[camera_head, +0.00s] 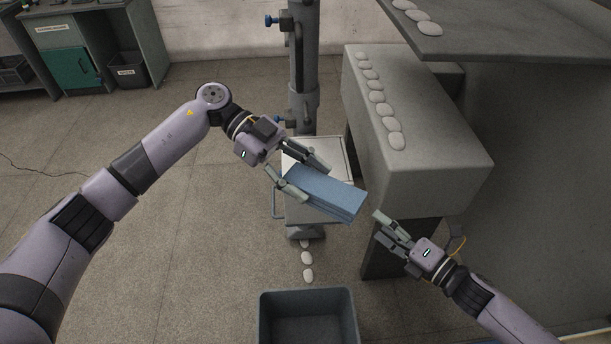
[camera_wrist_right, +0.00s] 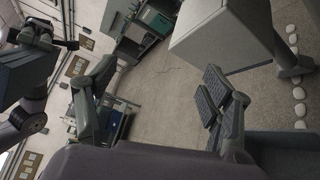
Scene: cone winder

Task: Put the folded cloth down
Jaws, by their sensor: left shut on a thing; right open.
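The folded cloth (camera_head: 322,194) is a flat blue stack in the middle of the head view. My left gripper (camera_head: 296,180) is shut on its left end, with a finger on either side. The cloth overlaps a small pale cart or tray top (camera_head: 338,157) in the picture; whether it touches it I cannot tell. My right gripper (camera_head: 384,227) is open and empty, a little right of and below the cloth's near end. In the right wrist view, the right gripper's fingers (camera_wrist_right: 155,98) stand apart with nothing between them. A blue block at the left edge there may be the cloth.
A grey machine bench (camera_head: 440,150) with a row of white oval pieces stands right of the cloth. A grey upright post (camera_head: 303,70) rises behind it. A dark open bin (camera_head: 308,293) stands at the bottom centre. The floor at left is mostly clear.

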